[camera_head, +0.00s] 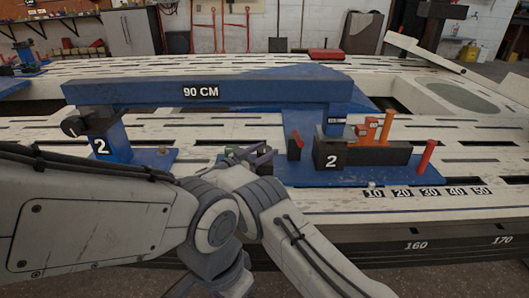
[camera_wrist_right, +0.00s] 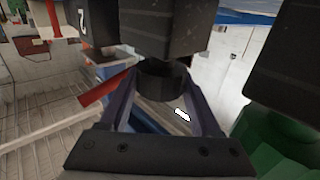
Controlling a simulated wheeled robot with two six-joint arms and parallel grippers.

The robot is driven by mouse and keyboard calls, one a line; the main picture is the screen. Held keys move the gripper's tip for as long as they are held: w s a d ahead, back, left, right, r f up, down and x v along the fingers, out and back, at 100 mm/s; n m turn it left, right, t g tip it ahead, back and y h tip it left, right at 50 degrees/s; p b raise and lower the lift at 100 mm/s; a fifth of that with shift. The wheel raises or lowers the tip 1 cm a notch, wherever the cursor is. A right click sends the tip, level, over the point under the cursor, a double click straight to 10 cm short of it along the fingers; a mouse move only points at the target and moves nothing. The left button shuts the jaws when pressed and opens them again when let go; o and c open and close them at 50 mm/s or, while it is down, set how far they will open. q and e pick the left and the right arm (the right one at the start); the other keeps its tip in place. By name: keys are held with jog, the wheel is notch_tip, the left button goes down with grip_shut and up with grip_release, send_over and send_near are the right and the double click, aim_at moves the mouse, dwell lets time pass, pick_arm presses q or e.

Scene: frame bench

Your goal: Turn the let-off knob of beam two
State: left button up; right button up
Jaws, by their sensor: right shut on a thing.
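My right gripper (camera_head: 250,156) shows its purple fingers over the blue base in the head view, left of a small red lever (camera_head: 295,145). In the right wrist view its fingers are shut on a short black round knob (camera_wrist_right: 163,80) below a dark block (camera_wrist_right: 165,30). The held knob cannot be made out in the head view. The blue 90 CM beam (camera_head: 255,91) spans the left post (camera_head: 110,142) marked 2 and a dark block (camera_head: 331,154) marked 2. A black knob with a white mark (camera_head: 72,126) sits on the left post. My left gripper does not show.
Orange pegs (camera_head: 386,128) and a red post (camera_head: 427,156) stand right of the marked block. A number strip (camera_head: 428,192) lies in front. A red bar (camera_wrist_right: 105,88) and a green part (camera_wrist_right: 275,145) are close to my right gripper. The slotted white bench (camera_head: 460,150) is clear at right.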

dwell(0.3)
jog(key=o, duration=1.4)
jog(key=shift+c, duration=0.2)
jog(key=shift+r, duration=0.1)
